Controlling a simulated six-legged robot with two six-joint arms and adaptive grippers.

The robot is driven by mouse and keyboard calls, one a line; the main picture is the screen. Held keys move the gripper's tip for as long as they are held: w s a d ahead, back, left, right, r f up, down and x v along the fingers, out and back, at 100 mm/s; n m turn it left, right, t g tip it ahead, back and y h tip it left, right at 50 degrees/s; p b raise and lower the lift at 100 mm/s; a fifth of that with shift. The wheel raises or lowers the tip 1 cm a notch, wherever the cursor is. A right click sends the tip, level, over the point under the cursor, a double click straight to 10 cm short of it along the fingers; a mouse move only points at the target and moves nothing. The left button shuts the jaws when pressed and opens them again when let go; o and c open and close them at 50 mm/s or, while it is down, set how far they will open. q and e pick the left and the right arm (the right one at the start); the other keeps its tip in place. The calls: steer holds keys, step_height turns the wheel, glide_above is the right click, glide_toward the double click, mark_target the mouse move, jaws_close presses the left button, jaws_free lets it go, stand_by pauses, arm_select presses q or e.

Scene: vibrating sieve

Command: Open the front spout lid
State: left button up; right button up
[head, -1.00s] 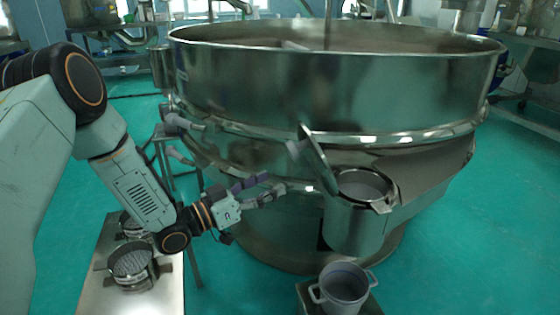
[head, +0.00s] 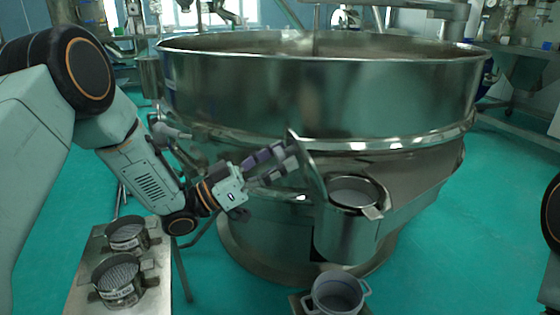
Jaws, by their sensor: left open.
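The front spout (head: 352,232) sticks out of the lower front of the large steel vibrating sieve (head: 320,95). Its lid (head: 307,165) stands tilted up on the left side of the spout's mouth, and the round opening (head: 353,191) shows uncovered. My left gripper (head: 283,164) is open, with its fingers pointing right at the outer face of the lid. The fingertips are at or very near the lid; I cannot tell if they touch. My right gripper is out of view.
A grey pot with two handles (head: 338,294) stands on a small stand below the spout. Two round test sieves (head: 118,282) (head: 127,236) sit on a metal table (head: 80,272) at lower left. Green floor is clear at right.

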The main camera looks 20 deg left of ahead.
arm_select(q)
steer(key=shift+w+d+r, duration=0.1)
steer(key=shift+w+d, duration=0.05)
steer(key=shift+d, duration=0.05)
jaws_close()
stand_by(0.6)
